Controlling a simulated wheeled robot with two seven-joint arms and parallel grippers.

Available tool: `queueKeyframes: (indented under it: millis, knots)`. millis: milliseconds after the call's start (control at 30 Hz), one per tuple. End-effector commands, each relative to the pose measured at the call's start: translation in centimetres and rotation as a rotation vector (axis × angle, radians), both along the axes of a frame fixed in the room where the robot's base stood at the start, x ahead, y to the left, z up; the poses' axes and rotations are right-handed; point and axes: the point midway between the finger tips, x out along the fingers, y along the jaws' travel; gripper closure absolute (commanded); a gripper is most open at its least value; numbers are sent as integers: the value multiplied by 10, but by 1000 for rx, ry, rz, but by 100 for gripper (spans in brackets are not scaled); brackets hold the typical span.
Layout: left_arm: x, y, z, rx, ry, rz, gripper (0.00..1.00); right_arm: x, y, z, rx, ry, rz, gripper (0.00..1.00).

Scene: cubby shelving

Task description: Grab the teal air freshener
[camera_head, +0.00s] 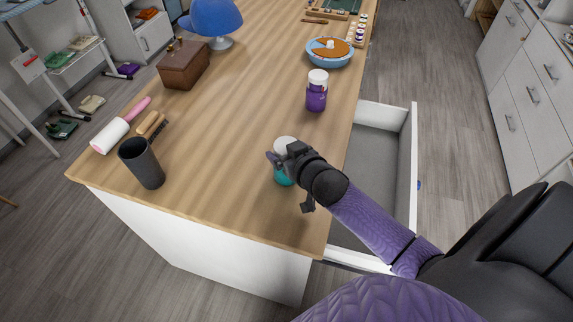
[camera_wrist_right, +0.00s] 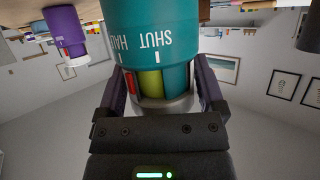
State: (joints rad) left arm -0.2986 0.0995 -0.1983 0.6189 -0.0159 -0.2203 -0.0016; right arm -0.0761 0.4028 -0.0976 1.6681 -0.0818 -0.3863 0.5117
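The teal air freshener (camera_head: 283,178) stands upright near the front right corner of the wooden desk, with a white top and teal lower part. My right gripper (camera_head: 277,160) is at it from the right and covers part of it in the head view. In the right wrist view the air freshener (camera_wrist_right: 150,40) shows large, with "SHUT" and "HALF" lettering upside down. The right gripper's fingers (camera_wrist_right: 160,85) are wide apart, one on each side of it. Firm contact cannot be seen. My left gripper is not in view.
A purple jar (camera_head: 317,92) stands farther back on the desk (camera_head: 225,130). A dark cup (camera_head: 141,163), brush (camera_head: 152,123) and lint roller (camera_head: 110,135) are at left. An open drawer (camera_head: 375,180) juts out on the right. The desk left of the gripper is clear.

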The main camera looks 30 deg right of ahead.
Motion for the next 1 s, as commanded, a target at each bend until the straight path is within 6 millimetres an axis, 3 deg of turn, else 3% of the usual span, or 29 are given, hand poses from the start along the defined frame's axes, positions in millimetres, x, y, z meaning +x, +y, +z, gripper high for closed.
queueKeyframes:
  millis: [33, 400, 733, 1000]
  knots:
    - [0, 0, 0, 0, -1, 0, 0, 0, 0, 0, 0, 0, 0, 25]
    - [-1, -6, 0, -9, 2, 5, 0, 0, 0, 0, 0, 0, 0, 100]
    - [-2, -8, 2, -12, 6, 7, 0, 0, 0, 5, 0, -3, 1, 100]
    - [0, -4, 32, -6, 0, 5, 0, 0, 0, 75, -1, -6, 1, 100]
